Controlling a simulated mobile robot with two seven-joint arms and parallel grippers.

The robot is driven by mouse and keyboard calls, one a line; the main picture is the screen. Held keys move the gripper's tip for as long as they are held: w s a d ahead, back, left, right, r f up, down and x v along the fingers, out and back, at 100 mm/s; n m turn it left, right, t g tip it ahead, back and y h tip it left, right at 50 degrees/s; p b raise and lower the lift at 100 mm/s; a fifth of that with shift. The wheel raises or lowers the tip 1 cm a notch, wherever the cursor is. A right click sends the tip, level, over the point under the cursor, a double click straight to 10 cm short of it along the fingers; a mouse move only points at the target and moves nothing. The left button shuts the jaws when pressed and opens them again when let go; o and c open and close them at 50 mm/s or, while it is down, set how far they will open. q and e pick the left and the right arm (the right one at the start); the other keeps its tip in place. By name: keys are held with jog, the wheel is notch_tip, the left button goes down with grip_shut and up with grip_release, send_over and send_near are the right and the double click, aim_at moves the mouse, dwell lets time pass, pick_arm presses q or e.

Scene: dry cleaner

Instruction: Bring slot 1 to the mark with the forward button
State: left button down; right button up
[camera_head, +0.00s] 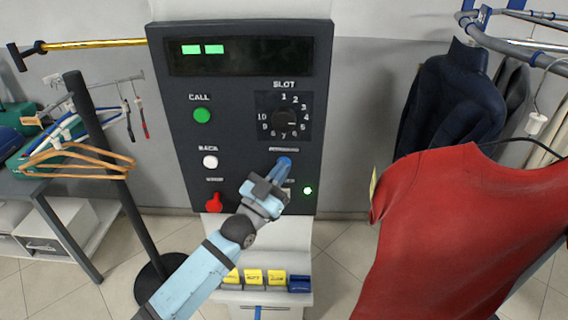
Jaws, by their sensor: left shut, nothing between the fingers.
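A dark control panel (240,70) stands upright ahead. My left gripper (284,163) is shut and empty, with its tips at the panel just under the label below the slot dial (285,123). The white back button (210,161) and green call button (202,115) are in plain view to the left. The display (238,56) shows two green blocks. My right gripper is out of view.
A red switch (213,203) and a lit green lamp (308,190) are low on the panel. A red garment (470,230) hangs close at right, with dark garments (450,105) behind. A black post (105,180) and wooden hangers (75,160) are at left.

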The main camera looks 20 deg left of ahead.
pick_arm(q)
jog(key=shift+s+d, duration=0.15)
jog(key=shift+s, duration=0.5)
jog(key=shift+p, duration=0.3)
jog(key=s+p, duration=0.1)
jog(key=s, duration=0.1)
jog(key=s+d, duration=0.1)
jog(key=s, duration=0.1)
jog(key=shift+s+d+p, duration=0.2)
jog(key=shift+s+p, duration=0.2)
jog(key=shift+f, duration=0.1)
